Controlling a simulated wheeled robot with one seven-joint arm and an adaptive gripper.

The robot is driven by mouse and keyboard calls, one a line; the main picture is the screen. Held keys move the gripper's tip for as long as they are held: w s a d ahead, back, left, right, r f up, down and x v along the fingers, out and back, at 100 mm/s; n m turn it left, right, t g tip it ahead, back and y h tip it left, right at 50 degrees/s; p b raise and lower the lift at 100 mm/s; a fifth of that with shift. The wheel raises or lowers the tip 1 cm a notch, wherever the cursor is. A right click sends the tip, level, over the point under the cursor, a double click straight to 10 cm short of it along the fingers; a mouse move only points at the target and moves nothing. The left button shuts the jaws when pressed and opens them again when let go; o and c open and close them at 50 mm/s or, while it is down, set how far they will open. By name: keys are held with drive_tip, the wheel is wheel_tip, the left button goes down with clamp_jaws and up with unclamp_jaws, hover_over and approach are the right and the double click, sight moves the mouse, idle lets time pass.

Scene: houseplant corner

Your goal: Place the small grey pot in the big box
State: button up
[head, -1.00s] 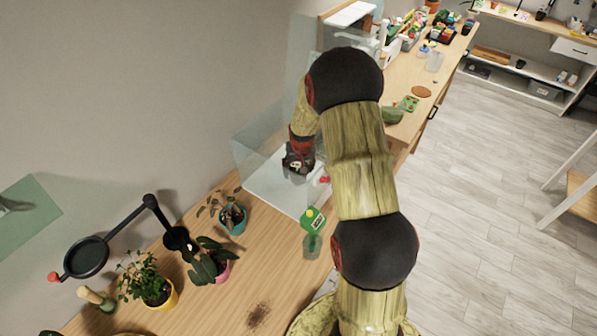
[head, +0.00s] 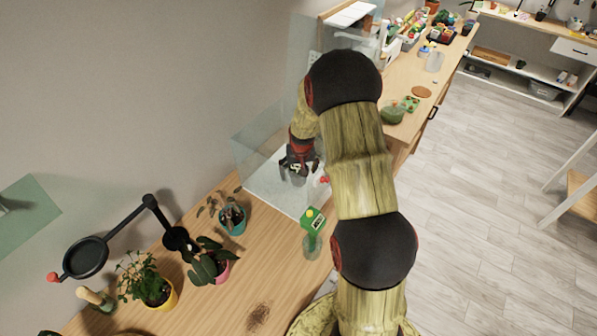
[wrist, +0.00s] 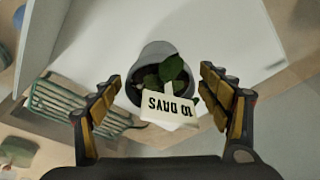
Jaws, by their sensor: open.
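The small grey pot (wrist: 158,50) shows in the wrist view, with green leaves in it and a white tag (wrist: 165,107) reading "10 DAYS" in front. My gripper (wrist: 160,98) is open, with one finger on each side of the pot and gaps between. In the head view, my gripper (head: 298,170) is over the white floor of the big clear-walled box (head: 258,142). My gripper and arm mostly hide the pot there. I cannot tell whether its base touches the floor.
A plant in a teal pot (head: 233,219) and a green-topped bottle (head: 312,228) stand just in front of the box. A pink pot (head: 222,272), a yellow pot (head: 166,298) and a black lamp (head: 88,257) are at left. A green striped thing (wrist: 85,105) lies left in the wrist view.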

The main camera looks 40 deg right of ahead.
drive_tip(key=shift+r, duration=0.3)
drive_tip(key=p+v, duration=0.1)
drive_tip(key=v, duration=1)
drive_tip(key=shift+r, duration=0.35)
drive_tip(key=shift+s, duration=0.1)
